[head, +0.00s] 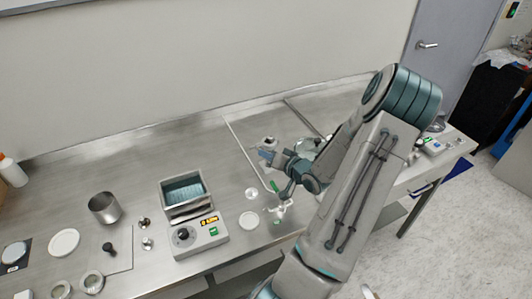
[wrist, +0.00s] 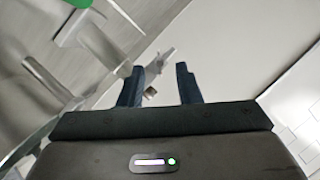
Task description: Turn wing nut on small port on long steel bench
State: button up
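In the wrist view my gripper (wrist: 159,72) has its two dark fingers apart. A small pale metal piece that looks like the wing nut (wrist: 156,68) shows between them, closer to the left finger. Its contact with the fingers cannot be told. The pale fitting that looks like the small port (wrist: 100,45) lies just left of the fingers. In the head view my gripper (head: 268,154) is low over the long steel bench (head: 80,150), right of centre. The wing nut cannot be made out there, and my arm covers part of the bench.
A control box (head: 200,237) with a lit display stands left of my gripper, a heated bath (head: 186,211) behind it. A metal beaker (head: 104,208) and white dishes (head: 64,242) are farther left. A small pale fitting (head: 281,208) stands near my arm.

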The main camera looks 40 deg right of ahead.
aim_at(261, 143)
jog(key=shift+x, duration=1.2)
grip_shut()
jog(key=shift+d, duration=0.1)
jog(key=shift+h+b, duration=0.3)
jog(key=n+h+b, duration=0.1)
jog(key=b, duration=0.1)
jog(key=n+b, duration=0.2)
jog(key=n+g+h+b, duration=0.1)
jog(key=b, duration=0.2)
jog(key=shift+a+n+h, duration=0.25)
jog(key=shift+n+h, duration=0.05)
jog(key=shift+r, duration=0.1)
